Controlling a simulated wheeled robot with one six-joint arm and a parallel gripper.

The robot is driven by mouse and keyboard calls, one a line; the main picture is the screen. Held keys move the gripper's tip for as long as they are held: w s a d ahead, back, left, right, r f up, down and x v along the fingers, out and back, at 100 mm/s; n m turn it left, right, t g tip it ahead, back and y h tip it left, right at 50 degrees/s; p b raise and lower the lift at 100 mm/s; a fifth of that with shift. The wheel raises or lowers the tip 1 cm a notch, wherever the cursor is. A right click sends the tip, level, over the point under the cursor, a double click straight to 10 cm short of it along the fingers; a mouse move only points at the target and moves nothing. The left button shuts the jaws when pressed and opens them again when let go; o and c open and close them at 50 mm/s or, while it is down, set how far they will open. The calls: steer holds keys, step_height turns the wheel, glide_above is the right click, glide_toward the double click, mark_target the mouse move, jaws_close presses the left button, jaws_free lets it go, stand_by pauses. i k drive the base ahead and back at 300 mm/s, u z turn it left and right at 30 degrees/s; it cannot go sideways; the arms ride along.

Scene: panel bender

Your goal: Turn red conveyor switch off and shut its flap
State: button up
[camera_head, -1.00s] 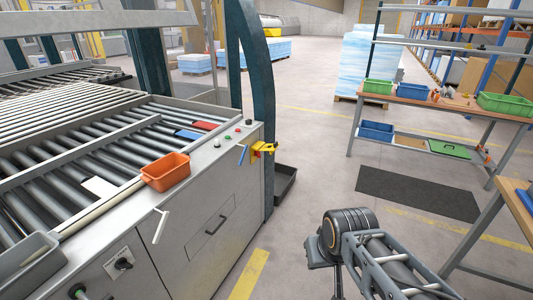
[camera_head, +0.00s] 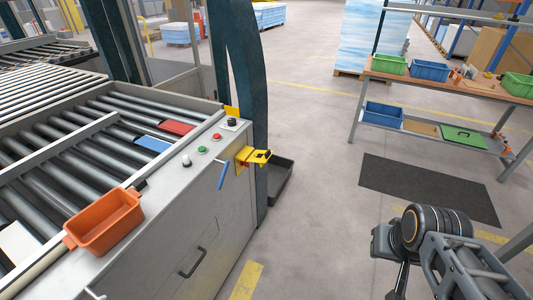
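A yellow switch housing (camera_head: 247,157) sticks out from the right end of the grey conveyor cabinet. A small red part, likely the red switch (camera_head: 244,165), shows within it. A yellow flap with a dark piece (camera_head: 262,155) juts out to the right; it looks open, but the switch's setting is too small to tell. My arm is at the lower right, well apart from the switch. My gripper is not clearly visible, so I cannot see whether it is open or shut.
An orange bin (camera_head: 104,222) stands on the cabinet edge. A blue handle (camera_head: 223,175) projects beside the housing. Red and green buttons (camera_head: 202,150) sit on the cabinet top. A black tray (camera_head: 280,180) lies on the floor. Open floor and a dark mat (camera_head: 428,188) lie to the right.

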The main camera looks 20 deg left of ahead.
mark_target(247, 164)
steer(key=u, duration=0.15)
steer(key=i, duration=0.8)
steer(key=u, duration=0.9)
steer(key=i, duration=0.55)
steer(key=u, duration=0.4)
